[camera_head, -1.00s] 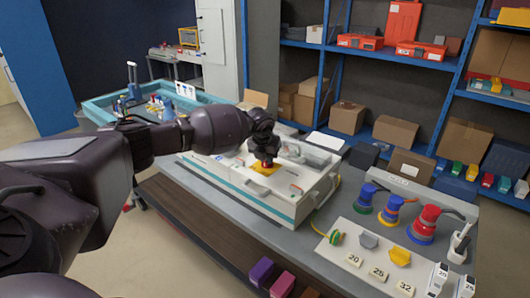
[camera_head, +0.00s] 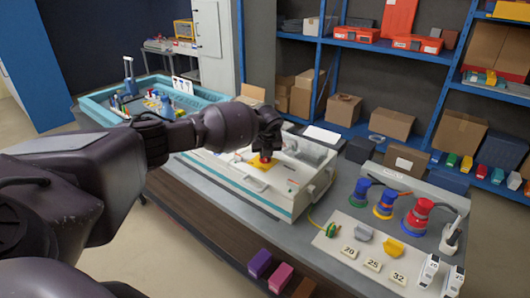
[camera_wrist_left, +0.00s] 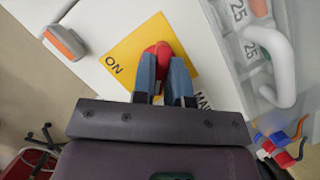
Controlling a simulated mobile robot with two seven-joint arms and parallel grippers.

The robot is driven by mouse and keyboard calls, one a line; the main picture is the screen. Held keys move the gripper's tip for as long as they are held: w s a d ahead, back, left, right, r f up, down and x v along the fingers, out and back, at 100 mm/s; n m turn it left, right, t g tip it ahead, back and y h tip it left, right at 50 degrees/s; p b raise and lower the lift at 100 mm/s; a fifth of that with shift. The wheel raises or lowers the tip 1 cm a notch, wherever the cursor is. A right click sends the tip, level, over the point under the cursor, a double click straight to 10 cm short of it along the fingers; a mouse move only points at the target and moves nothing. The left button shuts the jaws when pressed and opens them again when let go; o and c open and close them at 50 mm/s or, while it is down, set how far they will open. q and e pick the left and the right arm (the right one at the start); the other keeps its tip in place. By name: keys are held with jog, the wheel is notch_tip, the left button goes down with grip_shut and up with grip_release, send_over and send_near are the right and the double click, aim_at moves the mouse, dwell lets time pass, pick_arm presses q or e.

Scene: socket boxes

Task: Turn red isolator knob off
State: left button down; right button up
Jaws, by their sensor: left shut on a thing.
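The red isolator knob (camera_wrist_left: 158,49) sits on a yellow plate (camera_wrist_left: 128,52) on the pale box's top. In the head view the knob (camera_head: 265,157) shows as a small red spot below my wrist, on the yellow plate (camera_head: 258,165). My left gripper (camera_wrist_left: 165,68) is shut on the knob, its two blue-grey fingers on either side. The word ON is printed on the plate, left of the knob in the wrist view. Other lettering is partly hidden by the right finger. The knob's exact pointing direction is mostly hidden. My right gripper is not in view.
The pale socket box (camera_head: 215,169) with a front handle stands on the grey bench (camera_head: 290,235). Blue, yellow and red plugs (camera_head: 415,217) stand to the right, near a panel marked 20, 25, 32. A teal tray (camera_head: 95,105) is at left; shelves (camera_head: 450,60) stand behind.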

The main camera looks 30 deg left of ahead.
pick_arm(q)
jog(key=c, duration=1.1)
grip_release()
jog(key=shift+c, duration=0.2)
jog(key=v, duration=1.1)
jog(key=shift+d+f, duration=0.1)
